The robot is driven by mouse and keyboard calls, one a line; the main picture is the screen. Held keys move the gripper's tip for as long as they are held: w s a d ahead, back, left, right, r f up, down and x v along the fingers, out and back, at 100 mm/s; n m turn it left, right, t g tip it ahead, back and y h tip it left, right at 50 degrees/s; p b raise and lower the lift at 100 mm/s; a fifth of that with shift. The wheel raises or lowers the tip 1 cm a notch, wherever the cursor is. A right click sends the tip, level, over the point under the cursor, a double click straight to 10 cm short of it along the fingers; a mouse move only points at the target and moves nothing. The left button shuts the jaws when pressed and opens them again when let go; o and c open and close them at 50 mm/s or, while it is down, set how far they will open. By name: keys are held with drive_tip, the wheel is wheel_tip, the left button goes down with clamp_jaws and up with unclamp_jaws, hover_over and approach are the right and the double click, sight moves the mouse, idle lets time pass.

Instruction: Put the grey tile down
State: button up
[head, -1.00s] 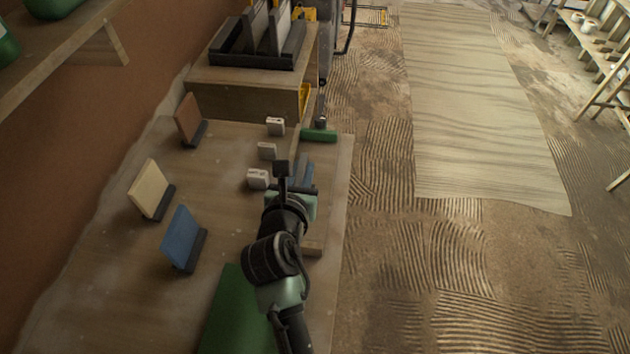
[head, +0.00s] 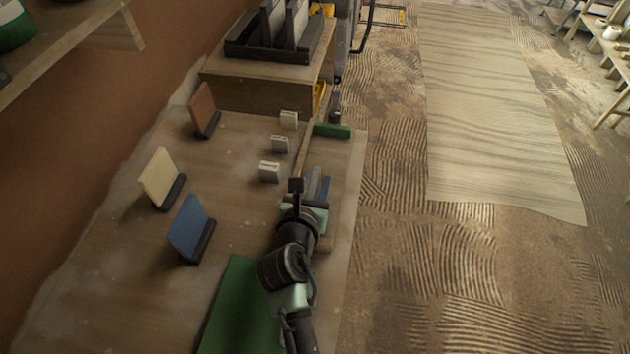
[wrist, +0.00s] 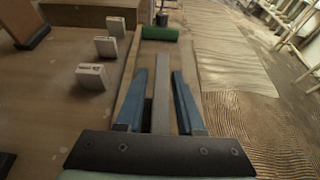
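A narrow grey slab, which I take to be the grey tile seen edge-on (wrist: 161,95), stands between the two blue fingers of my gripper (wrist: 160,72) in the wrist view. Thin gaps show on both sides of it, so the fingers look open around it. Its far end reaches past the fingertips; its near end and underside are hidden, so I cannot tell whether it touches the table. In the head view my gripper (head: 318,180) is over the right part of the wooden table (head: 110,290), and the tile is barely distinguishable there.
Brown (head: 203,108), cream (head: 160,177) and blue (head: 188,226) tiles stand in black holders at left. Several small pale blocks (head: 269,172) lie left of my gripper, a green cylinder (head: 332,130) beyond it. A green board (head: 237,310) lies nearer. A black rack (head: 240,50) stands at the back.

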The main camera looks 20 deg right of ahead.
drive_tip(key=shift+o, duration=0.4)
drive_tip(key=shift+r, duration=0.1)
drive_tip(key=shift+s+r, duration=0.1)
drive_tip(key=shift+r, duration=0.05)
drive_tip(key=p+v, duration=0.1)
drive_tip(key=v, duration=1.1)
drive_tip(key=w+a+r+m+t+y, duration=0.1)
drive_tip(key=w+a+r+m+t, duration=0.15)
drive_tip(key=r+m, duration=0.45)
drive_tip(key=w+a+r+m+t, duration=0.1)
drive_tip(key=w+r+m+t, duration=0.15)
drive_tip(key=r, duration=0.75)
drive_tip(key=w+a+r+m+t+y, duration=0.1)
drive_tip(key=w+r+m+t, duration=0.15)
drive_tip(key=r+m, duration=0.45)
drive_tip(key=s+a+r+m+t+y, duration=0.1)
drive_tip(key=s+a+r+m+t, duration=0.1)
drive_tip(key=r, duration=0.8)
drive_tip(key=s+a+r+m+t+y, duration=0.1)
drive_tip(key=s+r+m, duration=0.4)
drive_tip(key=r, duration=0.5)
drive_tip(key=s+a+r+m+t+y, duration=0.2)
drive_tip(key=r+m+t, duration=0.3)
drive_tip(key=r, duration=0.5)
drive_tip(key=shift+s+a+m+t+y, duration=0.35)
drive_tip(key=shift+s+y, duration=0.35)
drive_tip(key=shift+s, duration=0.15)
